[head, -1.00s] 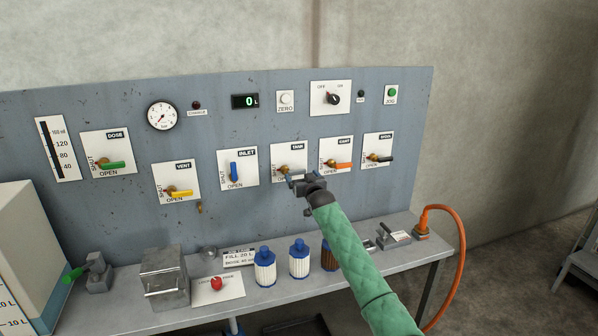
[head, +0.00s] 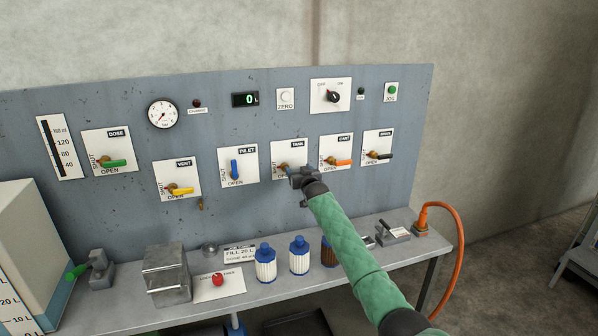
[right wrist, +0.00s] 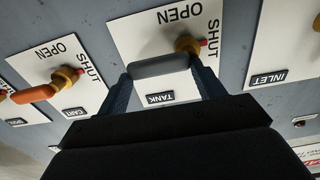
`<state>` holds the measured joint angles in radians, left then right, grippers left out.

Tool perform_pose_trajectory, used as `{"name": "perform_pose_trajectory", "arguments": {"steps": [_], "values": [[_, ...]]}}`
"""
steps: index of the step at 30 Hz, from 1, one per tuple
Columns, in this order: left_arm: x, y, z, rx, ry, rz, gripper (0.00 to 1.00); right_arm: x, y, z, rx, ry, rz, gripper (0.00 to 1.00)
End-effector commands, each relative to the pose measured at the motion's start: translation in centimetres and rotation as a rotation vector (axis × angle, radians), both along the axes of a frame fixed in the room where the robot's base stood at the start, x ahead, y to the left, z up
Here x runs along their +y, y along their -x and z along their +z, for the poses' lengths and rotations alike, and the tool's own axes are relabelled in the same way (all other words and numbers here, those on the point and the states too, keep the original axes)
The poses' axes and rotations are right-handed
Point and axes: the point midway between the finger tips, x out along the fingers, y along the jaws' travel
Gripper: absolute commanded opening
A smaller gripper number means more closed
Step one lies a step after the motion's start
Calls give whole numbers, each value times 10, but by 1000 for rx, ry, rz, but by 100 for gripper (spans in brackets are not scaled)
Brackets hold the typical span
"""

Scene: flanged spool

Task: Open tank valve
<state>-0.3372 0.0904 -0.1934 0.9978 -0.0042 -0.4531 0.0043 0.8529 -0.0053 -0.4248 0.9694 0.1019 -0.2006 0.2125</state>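The tank valve (head: 283,168) sits on a white plate (head: 277,150) marked TANK, in the middle right of the grey panel. In the right wrist view its grey handle (right wrist: 160,66) lies sideways from a brass hub, pointing away from the word SHUT; the word OPEN is above it in that upside-down view. My right gripper (head: 291,174) is at this valve and partly hides it in the head view. In the right wrist view its two fingers (right wrist: 163,84) are apart, one near each end of the handle. Contact is unclear. My left gripper is not in view.
The cart valve (head: 341,162), with an orange handle, is close on the right. The inlet valve (head: 235,170), with a blue upright handle, is close on the left. Blue-capped bottles (head: 299,256) and a metal box (head: 166,274) stand on the shelf below. The display (head: 245,100) reads 0.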

Motion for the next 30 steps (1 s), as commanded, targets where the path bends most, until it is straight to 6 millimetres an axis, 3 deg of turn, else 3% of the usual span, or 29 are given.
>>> {"name": "perform_pose_trajectory", "arguments": {"steps": [1, 4, 17, 21, 30], "values": [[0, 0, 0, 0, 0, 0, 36, 0, 0, 0, 0, 0, 0, 47], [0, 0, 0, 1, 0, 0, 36, 0, 0, 0, 0, 0, 0, 27], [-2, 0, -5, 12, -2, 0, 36, 1, 0, 2, -29, 90, 0, 27], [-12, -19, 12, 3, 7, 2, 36, 3, 1, 5, -61, 183, 1, 27], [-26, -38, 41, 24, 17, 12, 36, 9, 3, 14, -146, 448, 0, 27]]}}
